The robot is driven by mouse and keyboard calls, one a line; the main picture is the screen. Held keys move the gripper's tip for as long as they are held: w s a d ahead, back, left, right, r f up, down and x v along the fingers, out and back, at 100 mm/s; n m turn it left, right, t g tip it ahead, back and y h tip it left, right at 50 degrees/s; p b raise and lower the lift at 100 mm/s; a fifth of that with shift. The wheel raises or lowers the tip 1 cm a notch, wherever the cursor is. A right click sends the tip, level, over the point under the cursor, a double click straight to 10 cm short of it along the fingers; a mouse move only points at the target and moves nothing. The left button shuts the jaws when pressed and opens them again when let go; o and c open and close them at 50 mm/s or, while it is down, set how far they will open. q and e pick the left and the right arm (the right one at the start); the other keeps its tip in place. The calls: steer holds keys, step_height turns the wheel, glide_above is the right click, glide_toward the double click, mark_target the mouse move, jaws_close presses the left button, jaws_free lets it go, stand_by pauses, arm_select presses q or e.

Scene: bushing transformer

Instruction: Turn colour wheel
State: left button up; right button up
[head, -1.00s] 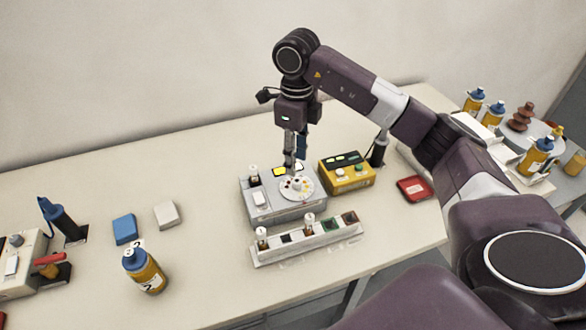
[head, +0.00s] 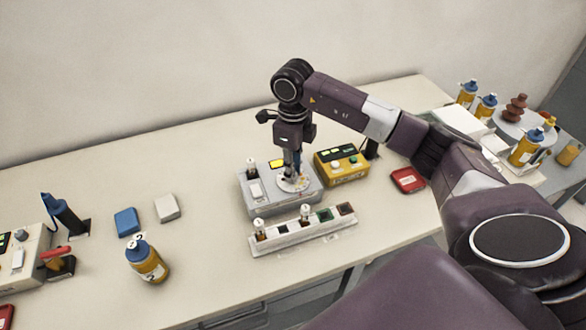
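The colour wheel (head: 296,185) is a small pale disc with coloured spots on top of a grey box (head: 262,208) near the table's middle. My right gripper (head: 293,178) points straight down with its fingertips at the wheel's centre. The fingers look close together around the wheel's middle, but the contact is too small to make out. My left gripper is not in the head view.
A yellow box with buttons (head: 342,165) stands right beside the grey box. A white rack (head: 300,233) with vials lies in front. A bottle (head: 147,262), a blue block (head: 127,222) and a white block (head: 167,208) stand left. A red tray (head: 407,180) lies right.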

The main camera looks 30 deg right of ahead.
jaws_close()
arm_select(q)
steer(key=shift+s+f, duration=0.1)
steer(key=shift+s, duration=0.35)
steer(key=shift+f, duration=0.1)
arm_select(e)
steer(key=shift+m, duration=0.3)
steer(key=m+b, duration=0.1)
steer(key=m, duration=0.2)
steer(key=shift+b, duration=0.4)
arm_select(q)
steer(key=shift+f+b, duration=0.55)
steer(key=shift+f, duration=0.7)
arm_select(e)
steer(key=shift+m, duration=1.8)
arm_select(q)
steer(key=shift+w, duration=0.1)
arm_select(e)
steer(key=o, duration=0.8)
jaws_free()
steer(key=shift+c, duration=0.2)
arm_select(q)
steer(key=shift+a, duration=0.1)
